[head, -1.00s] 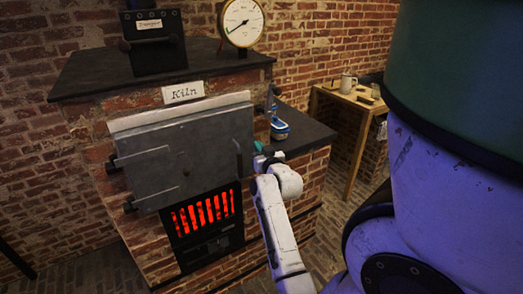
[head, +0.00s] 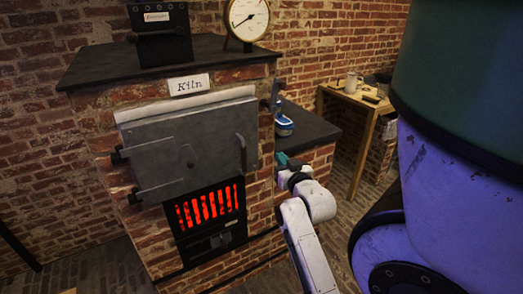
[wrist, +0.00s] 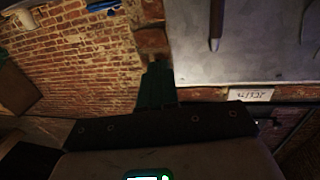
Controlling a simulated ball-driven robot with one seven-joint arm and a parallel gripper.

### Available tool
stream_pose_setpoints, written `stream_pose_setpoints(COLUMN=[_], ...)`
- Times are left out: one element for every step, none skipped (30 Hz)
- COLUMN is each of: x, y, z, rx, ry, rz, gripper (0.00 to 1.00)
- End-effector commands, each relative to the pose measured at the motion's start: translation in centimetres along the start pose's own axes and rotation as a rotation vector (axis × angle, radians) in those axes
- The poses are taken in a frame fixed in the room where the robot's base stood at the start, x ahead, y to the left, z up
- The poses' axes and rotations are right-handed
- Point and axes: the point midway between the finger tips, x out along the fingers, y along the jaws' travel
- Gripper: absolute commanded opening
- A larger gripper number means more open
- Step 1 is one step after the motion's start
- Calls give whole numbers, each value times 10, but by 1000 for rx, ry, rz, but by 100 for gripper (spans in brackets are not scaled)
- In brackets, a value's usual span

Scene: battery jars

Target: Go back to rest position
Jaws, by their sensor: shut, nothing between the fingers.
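My gripper (head: 282,159) is at the right front edge of the brick kiln, at the end of my white arm. It is apart from the kiln door's handle (head: 241,152), which lies to its left. In the wrist view its teal fingers (wrist: 157,85) are together with nothing seen between them. The grey metal kiln door (head: 190,145) is shut across the kiln front. The door (wrist: 255,40) and its handle (wrist: 216,22) also show at the upper right of the wrist view.
Red glowing bars (head: 208,207) show below the door. A dark side ledge (head: 308,130) holds a blue-and-white item (head: 283,124). A gauge (head: 248,18) and a black box (head: 160,34) stand on the kiln top. A wooden table (head: 362,102) with a mug stands at the back right.

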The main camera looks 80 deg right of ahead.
Motion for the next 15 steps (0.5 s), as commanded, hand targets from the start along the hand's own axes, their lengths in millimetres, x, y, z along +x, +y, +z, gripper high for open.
stream_pose_setpoints(x=[-1,-2,-2,-2,-2,-2,-2,-2,-2,-2,-2,-2,-3,-5,-8], y=[0,0,0,0,0,0,0,0,0,-5,-12,-23,-34,-47,-67], z=[0,0,0,0,0,0,0,0,0,2,6,12,18,25,36], rx=[0,0,0,0,0,0,0,0,-1,-2,-3,-7,-12,-17,-28], ry=[0,0,0,0,0,0,0,0,-1,-13,-28,-57,-84,-117,-170], rz=[0,0,0,0,0,0,0,0,-1,-12,-25,-49,-71,-99,-141], gripper=[0,0,0,0,0,0,0,0,0,0,0,0,0,0,0])
